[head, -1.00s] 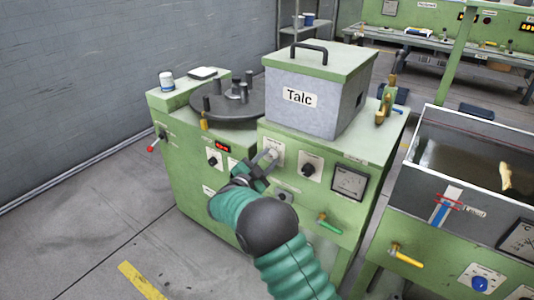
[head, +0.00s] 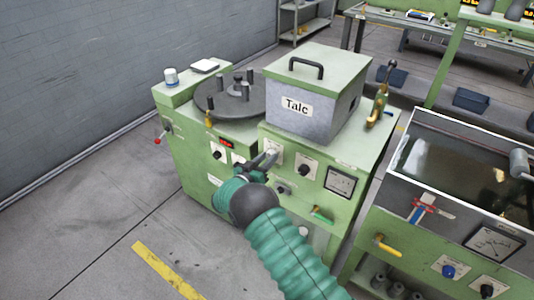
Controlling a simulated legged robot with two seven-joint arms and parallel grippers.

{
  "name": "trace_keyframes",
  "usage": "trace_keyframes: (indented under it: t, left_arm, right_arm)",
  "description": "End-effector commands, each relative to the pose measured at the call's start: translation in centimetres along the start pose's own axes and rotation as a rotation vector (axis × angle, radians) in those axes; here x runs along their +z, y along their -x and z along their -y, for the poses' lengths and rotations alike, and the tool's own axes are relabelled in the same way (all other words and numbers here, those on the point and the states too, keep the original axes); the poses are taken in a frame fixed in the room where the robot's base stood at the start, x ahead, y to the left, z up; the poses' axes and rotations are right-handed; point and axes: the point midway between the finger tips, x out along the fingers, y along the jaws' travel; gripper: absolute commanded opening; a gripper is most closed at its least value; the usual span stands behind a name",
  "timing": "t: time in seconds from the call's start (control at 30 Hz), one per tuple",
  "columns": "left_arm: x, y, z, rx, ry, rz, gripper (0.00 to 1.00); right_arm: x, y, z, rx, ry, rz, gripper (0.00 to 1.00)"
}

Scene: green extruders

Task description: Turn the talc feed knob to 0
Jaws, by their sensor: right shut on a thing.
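The grey Talc hopper (head: 308,104) with a green lid sits on top of the green machine (head: 325,218). Below it, on the front panel, is a pale knob plate (head: 274,148), and the knob on it is mostly hidden by my fingers. My right gripper (head: 268,160) reaches up from below, shut on this knob. The knob's pointer and scale are too small and covered to read. A black knob (head: 303,170) on a white plate is just right of it. My left gripper is not in view.
Another black knob (head: 217,154) is to the left. A water trough (head: 455,172) stands at the right. The floor (head: 110,215) at left is clear.

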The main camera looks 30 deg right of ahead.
Motion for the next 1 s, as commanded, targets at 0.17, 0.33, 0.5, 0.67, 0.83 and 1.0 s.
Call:
trace_keyframes:
  t: [0.17, 0.33, 0.5, 0.67, 0.83, 1.0]
  left_arm:
    - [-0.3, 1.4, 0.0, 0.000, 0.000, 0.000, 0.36]
    - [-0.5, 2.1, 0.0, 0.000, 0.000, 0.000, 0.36]
    - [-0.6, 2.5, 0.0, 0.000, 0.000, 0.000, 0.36]
    - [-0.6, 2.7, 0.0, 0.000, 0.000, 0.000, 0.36]
    - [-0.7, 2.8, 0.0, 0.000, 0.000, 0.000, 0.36]
    - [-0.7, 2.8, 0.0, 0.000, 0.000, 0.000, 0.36]
  right_arm:
    - [-0.3, 0.0, 0.1, 0.009, 0.164, 0.009, 0.00]
    - [-0.3, 0.0, 0.2, 0.017, 0.324, 0.017, 0.00]
    - [-0.3, 0.0, 0.3, 0.028, 0.485, 0.025, 0.00]
    - [-0.2, 0.0, 0.5, 0.036, 0.631, 0.032, 0.00]
    - [-0.2, 0.0, 0.6, 0.043, 0.769, 0.039, 0.00]
    - [-0.2, 0.0, 0.6, 0.051, 0.877, 0.043, 0.00]
